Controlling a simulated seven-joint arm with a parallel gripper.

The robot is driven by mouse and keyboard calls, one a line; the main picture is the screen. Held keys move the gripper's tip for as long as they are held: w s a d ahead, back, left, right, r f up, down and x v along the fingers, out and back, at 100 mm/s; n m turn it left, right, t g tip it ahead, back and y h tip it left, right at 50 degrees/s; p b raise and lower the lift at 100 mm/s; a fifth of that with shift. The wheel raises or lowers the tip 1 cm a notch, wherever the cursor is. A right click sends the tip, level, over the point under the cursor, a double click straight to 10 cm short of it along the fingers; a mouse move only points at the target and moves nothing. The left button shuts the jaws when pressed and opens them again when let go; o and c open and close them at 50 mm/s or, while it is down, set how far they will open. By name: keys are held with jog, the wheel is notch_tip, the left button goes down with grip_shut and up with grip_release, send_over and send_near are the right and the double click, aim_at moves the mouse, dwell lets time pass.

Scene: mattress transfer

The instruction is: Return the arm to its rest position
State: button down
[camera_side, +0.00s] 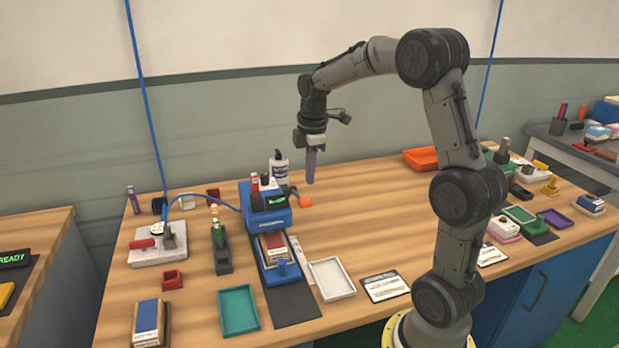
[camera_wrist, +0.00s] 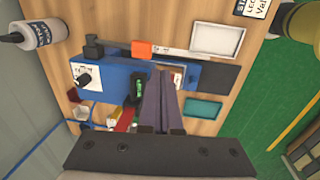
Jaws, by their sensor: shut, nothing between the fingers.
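My gripper (camera_side: 311,166) hangs pointing down above the back part of the wooden table (camera_side: 370,230), beside the white bottle in the side view. Its two fingers are together with nothing between them. In the wrist view the closed fingers (camera_wrist: 164,88) extend over the blue machine (camera_wrist: 103,75), which lies beyond them. The arm is bent in an arch from its base at the table's front edge. The gripper is apart from the objects around it.
The blue machine (camera_side: 265,219) stands left of the gripper, with the white bottle (camera_side: 279,168) behind it. A white tray (camera_side: 331,279) and a teal tray (camera_side: 238,311) lie in front. An orange tray (camera_side: 420,158) is at back right. The table's middle is clear.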

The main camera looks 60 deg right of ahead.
jog(key=s+a+r+n+t, duration=0.1)
jog(key=s+a+r+t, duration=0.15)
jog(key=a+r, duration=0.35)
jog(key=s+a+r+t, duration=0.1)
jog(key=s+a+r, duration=0.3)
jog(key=a, duration=0.5)
jog(key=s+a+f+m, duration=0.3)
jog(key=s+m, duration=0.2)
jog(key=s, duration=0.1)
jog(key=s+a+f+m+t+y, duration=0.1)
jog(key=s+a+f+m, duration=0.2)
jog(key=s+m, duration=0.2)
jog(key=shift+s, duration=0.75)
